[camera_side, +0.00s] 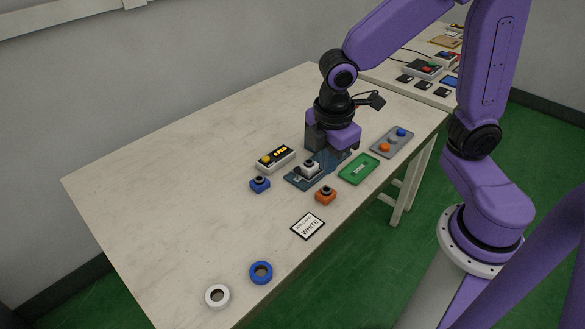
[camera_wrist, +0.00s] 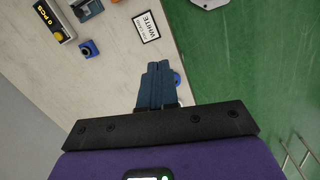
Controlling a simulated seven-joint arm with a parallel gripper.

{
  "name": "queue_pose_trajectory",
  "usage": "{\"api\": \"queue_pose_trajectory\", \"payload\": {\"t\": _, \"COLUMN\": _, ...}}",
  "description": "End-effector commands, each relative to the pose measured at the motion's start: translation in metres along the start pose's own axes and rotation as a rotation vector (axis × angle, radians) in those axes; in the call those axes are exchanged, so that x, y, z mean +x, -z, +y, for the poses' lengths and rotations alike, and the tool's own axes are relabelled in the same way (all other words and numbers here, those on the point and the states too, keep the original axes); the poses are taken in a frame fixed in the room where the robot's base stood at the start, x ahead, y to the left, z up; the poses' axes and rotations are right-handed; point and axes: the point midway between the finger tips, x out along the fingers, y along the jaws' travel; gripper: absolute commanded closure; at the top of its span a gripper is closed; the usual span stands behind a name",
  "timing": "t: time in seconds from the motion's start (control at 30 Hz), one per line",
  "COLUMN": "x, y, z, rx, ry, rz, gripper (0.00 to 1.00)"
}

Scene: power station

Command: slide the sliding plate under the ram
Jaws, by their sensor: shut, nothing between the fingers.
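A blue-grey plate (camera_side: 300,181) lies on the table at the press station, with a white block with a black top (camera_side: 310,166) on it. A dark grey upright block (camera_side: 312,132) stands behind it, partly covered by my gripper. I cannot make out the ram. My gripper (camera_side: 333,154) is low over the back of the station, and its fingertips are hard to separate from the blue-grey parts. In the wrist view the fingers (camera_wrist: 155,75) are shut together and empty. Part of the plate (camera_wrist: 86,8) shows at the top of that view.
A counter box (camera_side: 275,158) and a blue button block (camera_side: 260,184) stand left of the station. An orange button block (camera_side: 326,195) and a WHITE card (camera_side: 308,226) are in front. A green plate (camera_side: 359,169) and a grey panel (camera_side: 392,142) lie right.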

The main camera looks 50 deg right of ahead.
Motion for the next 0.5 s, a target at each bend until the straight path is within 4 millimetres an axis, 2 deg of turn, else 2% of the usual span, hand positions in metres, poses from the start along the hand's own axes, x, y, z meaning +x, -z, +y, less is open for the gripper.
{"api": "queue_pose_trajectory", "payload": {"t": 0.03, "x": 0.008, "y": 0.006, "z": 0.016, "rx": -0.026, "ry": -0.003, "rz": -0.020, "gripper": 1.00}}
{"api": "queue_pose_trajectory", "payload": {"t": 0.2, "x": 0.033, "y": 0.018, "z": 0.065, "rx": -0.135, "ry": -0.013, "rz": -0.071, "gripper": 1.00}}
{"api": "queue_pose_trajectory", "payload": {"t": 0.4, "x": 0.070, "y": 0.022, "z": 0.119, "rx": -0.262, "ry": -0.007, "rz": -0.129, "gripper": 1.00}}
{"api": "queue_pose_trajectory", "payload": {"t": 0.5, "x": 0.087, "y": 0.020, "z": 0.140, "rx": -0.320, "ry": 0.001, "rz": -0.153, "gripper": 1.00}}
